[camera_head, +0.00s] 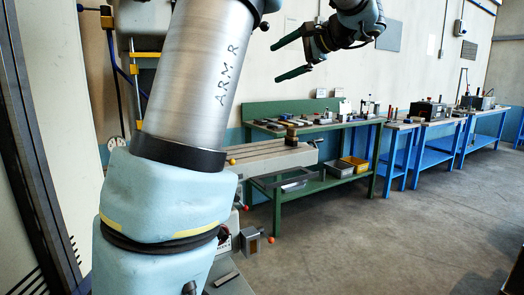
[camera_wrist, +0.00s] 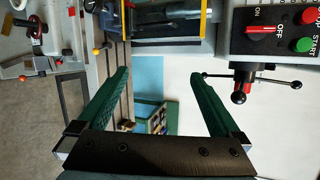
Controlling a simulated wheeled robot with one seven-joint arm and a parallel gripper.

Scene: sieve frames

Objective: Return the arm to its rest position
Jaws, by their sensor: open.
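My gripper (camera_head: 290,57) is at the top middle of the head view, up in the air in front of the pale wall. Its two green fingers are spread wide apart with nothing between them. My arm's large grey and light-blue links fill the left of the head view. In the wrist view my gripper (camera_wrist: 160,88) shows both green fingers apart, and no held thing shows. Behind them, apart from the fingers, is a machine with a control panel (camera_wrist: 275,30) carrying a red switch and a green button.
Blue benches (camera_head: 430,128) run along the wall to the right. A machine table (camera_head: 265,158) lies beside my arm. A black-knobbed handle (camera_wrist: 240,88) is near the right finger. The floor (camera_head: 400,230) is clear.

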